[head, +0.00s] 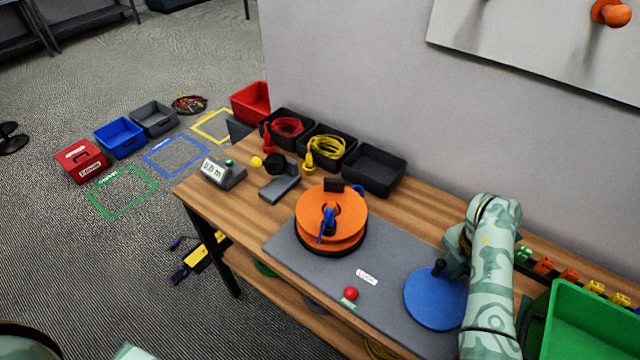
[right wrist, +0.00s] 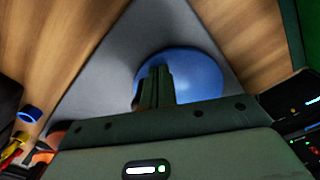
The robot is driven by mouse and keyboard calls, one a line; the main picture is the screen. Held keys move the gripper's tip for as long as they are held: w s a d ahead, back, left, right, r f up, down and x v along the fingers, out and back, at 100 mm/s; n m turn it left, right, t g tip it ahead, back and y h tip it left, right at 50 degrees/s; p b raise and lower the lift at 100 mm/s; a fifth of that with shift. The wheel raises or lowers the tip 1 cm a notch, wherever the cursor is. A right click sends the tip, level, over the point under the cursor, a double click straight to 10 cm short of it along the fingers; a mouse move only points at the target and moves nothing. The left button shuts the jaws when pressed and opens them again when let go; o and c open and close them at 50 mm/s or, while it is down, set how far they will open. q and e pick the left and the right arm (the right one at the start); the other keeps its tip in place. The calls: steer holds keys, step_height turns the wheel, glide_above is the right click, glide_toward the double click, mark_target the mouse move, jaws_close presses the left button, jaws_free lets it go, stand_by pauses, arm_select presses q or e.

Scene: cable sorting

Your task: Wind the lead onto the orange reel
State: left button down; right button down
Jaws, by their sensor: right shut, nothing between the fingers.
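The orange reel (head: 345,205) lies flat on a grey plate (head: 290,250) on the bench. A short piece of blue lead (head: 326,232) shows over its hub, and a bit of blue shows behind its far rim. A blue disc (head: 432,300) with an upright black knob (head: 438,268) is at the plate's right end. My right gripper (head: 452,265) is close by the knob; contact cannot be told. In the right wrist view its fingers (right wrist: 157,88) are shut and empty over the blue disc (right wrist: 195,75). My left gripper is not in view.
A red button (head: 351,293) is on the plate's front part. Black bins (head: 375,170), two holding red and yellow cables, line the wall. A small display (head: 222,173) stands at the bench's left end. A green crate (head: 590,325) is at right, beside my right arm.

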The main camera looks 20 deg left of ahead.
step_height(320, 180, up, 7)
steer(key=p, duration=0.5)
steer(key=shift+s, duration=0.15)
step_height(320, 180, down, 8)
steer(key=b, duration=0.5)
steer(key=shift+a+r, duration=0.1)
steer(key=shift+r, duration=0.1)
steer(key=shift+s+d+r+p, duration=0.3)
steer(key=shift+s+d+p, duration=0.2)
steer(key=shift+d, duration=0.2)
steer(key=shift+s+d, duration=0.35)
steer(key=shift+s, duration=0.05)
steer(key=shift+f, duration=0.1)
